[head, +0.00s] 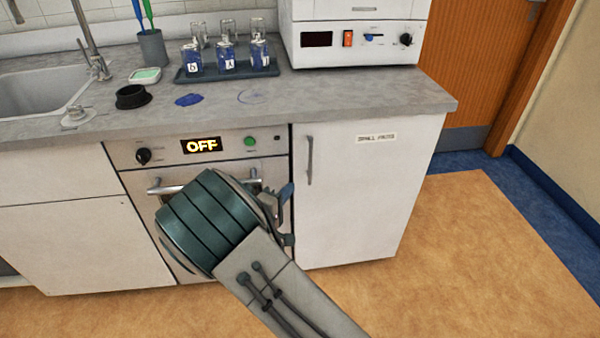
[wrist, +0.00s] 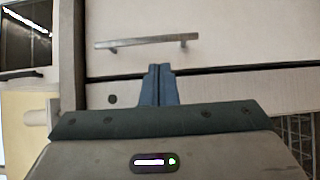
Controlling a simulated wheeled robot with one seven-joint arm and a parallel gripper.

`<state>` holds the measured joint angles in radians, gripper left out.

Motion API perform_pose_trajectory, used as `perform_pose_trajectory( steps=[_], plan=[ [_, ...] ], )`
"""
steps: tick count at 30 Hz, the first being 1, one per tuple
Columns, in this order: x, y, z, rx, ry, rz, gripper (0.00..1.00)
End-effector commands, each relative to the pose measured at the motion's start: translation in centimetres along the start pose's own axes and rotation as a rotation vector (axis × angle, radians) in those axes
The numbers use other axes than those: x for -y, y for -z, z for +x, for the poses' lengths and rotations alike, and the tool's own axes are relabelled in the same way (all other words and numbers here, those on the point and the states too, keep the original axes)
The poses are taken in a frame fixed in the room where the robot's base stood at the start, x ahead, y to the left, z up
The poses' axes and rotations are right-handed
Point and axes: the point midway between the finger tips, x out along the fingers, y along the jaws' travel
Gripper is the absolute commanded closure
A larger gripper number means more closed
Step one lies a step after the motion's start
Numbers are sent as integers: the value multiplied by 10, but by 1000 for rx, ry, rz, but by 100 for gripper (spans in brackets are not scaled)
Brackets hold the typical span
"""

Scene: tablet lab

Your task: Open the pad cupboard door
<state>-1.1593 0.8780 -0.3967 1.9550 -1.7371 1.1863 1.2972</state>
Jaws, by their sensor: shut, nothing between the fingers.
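The pad cupboard door (head: 363,190) is a white panel under the right end of the counter. It looks closed. Its small label (head: 376,138) is hard to read. A grey vertical bar handle (head: 309,160) sits near the door's left edge. In the wrist view the handle (wrist: 147,41) lies across the picture, beyond the fingertips, on the pale door (wrist: 230,35). My gripper (head: 287,190) is in front of the gap between oven and cupboard, left of and below the handle. In the wrist view its blue fingers (wrist: 160,70) are together and empty, apart from the handle.
The oven (head: 200,155), with an OFF display, is left of the cupboard, partly hidden by my arm. Above, the grey counter (head: 330,100) holds a tray (head: 226,72) of bottles and a white instrument (head: 350,45). The floor (head: 460,240) right of the cupboard is clear.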

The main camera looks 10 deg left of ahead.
Motion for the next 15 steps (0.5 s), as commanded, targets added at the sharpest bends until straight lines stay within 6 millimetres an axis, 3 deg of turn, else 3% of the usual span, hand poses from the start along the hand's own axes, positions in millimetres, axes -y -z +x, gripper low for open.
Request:
perform_pose_trajectory(
  steps=[5, 15],
  plan=[
    [4, 10, 6, -35, -18, -2, 100],
    [3, 12, 66, -32, -17, -2, 100]
  ],
)
